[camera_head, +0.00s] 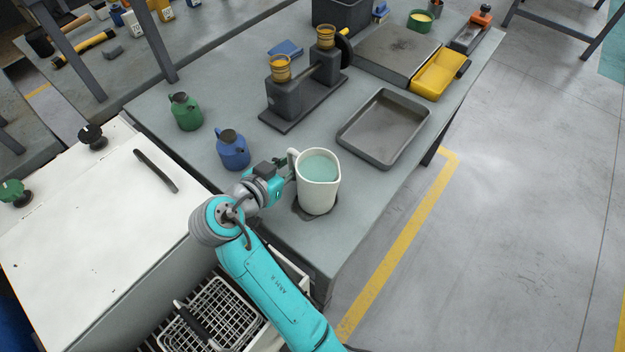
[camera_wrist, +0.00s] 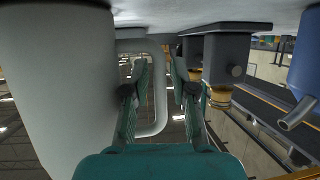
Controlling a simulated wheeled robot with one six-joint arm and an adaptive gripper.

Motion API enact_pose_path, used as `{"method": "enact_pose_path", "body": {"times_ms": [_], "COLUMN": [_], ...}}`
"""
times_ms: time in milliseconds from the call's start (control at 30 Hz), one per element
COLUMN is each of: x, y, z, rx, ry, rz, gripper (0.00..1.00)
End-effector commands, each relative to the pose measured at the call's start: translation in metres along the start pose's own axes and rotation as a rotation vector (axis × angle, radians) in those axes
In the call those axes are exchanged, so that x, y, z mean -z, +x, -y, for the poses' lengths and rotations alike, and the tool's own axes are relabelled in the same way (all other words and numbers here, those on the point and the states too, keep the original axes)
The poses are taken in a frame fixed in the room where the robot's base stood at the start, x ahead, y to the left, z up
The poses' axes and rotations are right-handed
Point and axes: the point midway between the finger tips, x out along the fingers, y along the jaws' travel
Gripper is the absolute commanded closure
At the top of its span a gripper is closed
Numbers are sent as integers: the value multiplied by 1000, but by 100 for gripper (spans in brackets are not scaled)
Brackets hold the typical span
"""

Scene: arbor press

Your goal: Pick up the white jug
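The white jug (camera_head: 318,195) stands upright on a dark round pad near the front corner of the grey workbench, with pale teal contents showing inside. Its handle points left toward my gripper (camera_head: 284,170). In the wrist view, the jug's body (camera_wrist: 60,90) fills the left side, and its looped handle (camera_wrist: 159,95) shows between my gripper's fingers (camera_wrist: 160,68). The fingers are apart, with a visible gap beside the handle's bar. I cannot tell whether either finger touches the handle.
A blue jug (camera_head: 233,152) stands close left of my gripper, with a green jug (camera_head: 186,113) behind it. A grey metal tray (camera_head: 384,128) lies right of the white jug. A dark press base with brass cups (camera_head: 290,100) stands behind. The workbench's front edge (camera_head: 335,262) is near.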

Motion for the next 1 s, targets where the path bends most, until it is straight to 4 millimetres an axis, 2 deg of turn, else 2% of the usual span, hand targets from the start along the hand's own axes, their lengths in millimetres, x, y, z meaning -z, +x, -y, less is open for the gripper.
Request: {"method": "enact_pose_path", "body": {"times_ms": [233, 333, 833, 1000], "x": [0, 0, 3, 20], "y": [3, 3, 2, -5], "z": [0, 0, 0, 1], "rx": [1, 1, 1, 2], "ry": [0, 0, 1, 5], "rz": [0, 0, -2, -2], "gripper": [74, 99, 100, 100]}}
